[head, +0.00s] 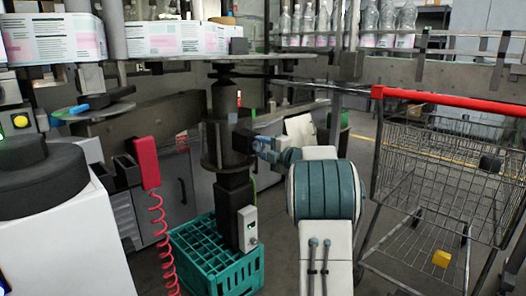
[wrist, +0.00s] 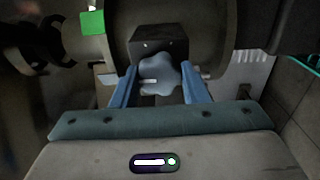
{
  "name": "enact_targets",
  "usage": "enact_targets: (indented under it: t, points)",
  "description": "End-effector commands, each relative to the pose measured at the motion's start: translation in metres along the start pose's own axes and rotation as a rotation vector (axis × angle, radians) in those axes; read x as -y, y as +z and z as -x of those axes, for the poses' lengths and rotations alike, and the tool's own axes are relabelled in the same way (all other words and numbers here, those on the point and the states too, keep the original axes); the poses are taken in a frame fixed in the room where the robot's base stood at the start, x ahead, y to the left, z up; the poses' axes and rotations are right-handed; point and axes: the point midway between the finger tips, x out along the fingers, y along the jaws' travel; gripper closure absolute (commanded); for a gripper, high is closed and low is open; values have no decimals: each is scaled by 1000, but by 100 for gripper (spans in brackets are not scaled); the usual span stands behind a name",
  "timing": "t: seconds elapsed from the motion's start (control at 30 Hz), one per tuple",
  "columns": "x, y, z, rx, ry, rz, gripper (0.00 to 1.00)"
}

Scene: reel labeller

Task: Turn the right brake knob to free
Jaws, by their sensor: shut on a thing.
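The brake knob (wrist: 159,76) is a pale blue-grey lobed knob on the front of a dark block (wrist: 160,43) in the wrist view. A short light mark shows on its face, pointing left. My gripper (wrist: 160,70) has its two blue fingers on either side of the knob and is shut on it. In the head view my gripper (head: 264,147) reaches left to the dark cylindrical column (head: 227,140) of the labeller. The knob cannot be made out there.
A green block (wrist: 92,22) is at upper left in the wrist view. In the head view, a teal crate (head: 190,262) stands below the column, a red box with coiled cord (head: 146,163) hangs at left, and a wire cart (head: 440,170) stands at right.

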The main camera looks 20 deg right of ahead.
Motion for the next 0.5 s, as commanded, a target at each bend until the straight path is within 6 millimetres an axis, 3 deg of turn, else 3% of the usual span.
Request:
enact_targets:
  t: [0.4, 0.43, 0.5]
  points:
    - [1, 1, 1, 1, -3, 7, 82]
    - [1, 1, 1, 1, -3, 7, 54]
    - [1, 0, 0, 1, -3, 7, 38]
